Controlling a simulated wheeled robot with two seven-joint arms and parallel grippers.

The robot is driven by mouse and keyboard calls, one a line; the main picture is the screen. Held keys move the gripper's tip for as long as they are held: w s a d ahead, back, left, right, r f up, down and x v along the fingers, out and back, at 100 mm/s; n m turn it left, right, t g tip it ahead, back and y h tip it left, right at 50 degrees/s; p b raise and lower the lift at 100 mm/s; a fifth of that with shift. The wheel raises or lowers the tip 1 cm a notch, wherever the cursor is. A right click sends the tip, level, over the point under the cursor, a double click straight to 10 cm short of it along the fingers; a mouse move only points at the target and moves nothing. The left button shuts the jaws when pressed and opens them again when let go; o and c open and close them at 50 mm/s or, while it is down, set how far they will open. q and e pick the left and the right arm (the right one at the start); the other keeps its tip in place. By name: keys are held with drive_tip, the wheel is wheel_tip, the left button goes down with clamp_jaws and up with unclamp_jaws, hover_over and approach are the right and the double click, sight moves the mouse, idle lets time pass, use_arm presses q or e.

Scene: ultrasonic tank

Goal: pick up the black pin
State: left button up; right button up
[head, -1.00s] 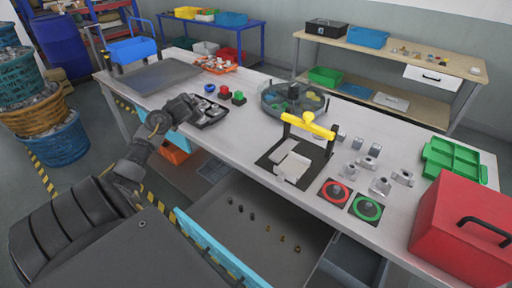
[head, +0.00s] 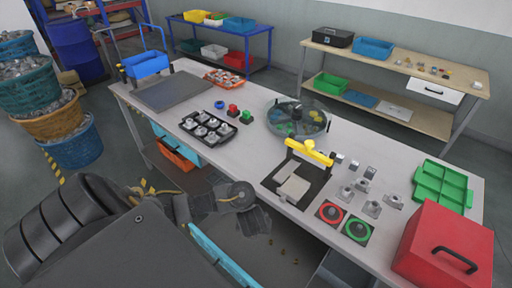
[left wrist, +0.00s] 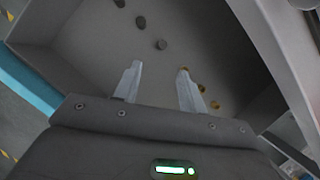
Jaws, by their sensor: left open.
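Three dark pins show near the top of the left wrist view, the closest black pin (left wrist: 161,44) beyond and between my fingertips. They stand on the floor of a grey open drawer (left wrist: 85,45) under the bench. Several brass pins (left wrist: 201,87) continue the row, the first next to the right fingertip. In the head view brass pins (head: 282,251) show, while the dark ones are hidden behind my arm. My left gripper (left wrist: 159,70) is open and empty, pointing into the drawer; it also shows in the head view (head: 254,221). My right gripper is not in view.
The drawer's walls surround the pins, and the bench (head: 235,165) edge lies beyond my gripper. On the bench stand a black tray (head: 205,127) of metal parts, a yellow-handled fixture (head: 310,152), red and green buttons and a red box (head: 445,245).

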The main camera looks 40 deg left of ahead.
use_arm(q)
drive_tip(key=b+x, duration=0.4)
drive_tip(key=x, duration=0.1)
drive_tip(key=shift+s+a, duration=0.1)
drive_tip(key=shift+w+a+f+b, duration=0.1)
drive_tip(key=shift+w+f+b, duration=0.15)
drive_tip(key=shift+f+b, duration=0.15)
drive_tip(key=b+x, duration=0.3)
drive_tip(key=x, duration=0.1)
drive_tip(key=shift+w+f+b, duration=0.25)
drive_tip(key=shift+f+b, duration=0.05)
drive_tip(key=shift+b, duration=0.05)
drive_tip(key=shift+w+f, duration=0.15)
drive_tip(key=shift+f, duration=0.05)
drive_tip(key=shift+r, duration=0.1)
clamp_jaws()
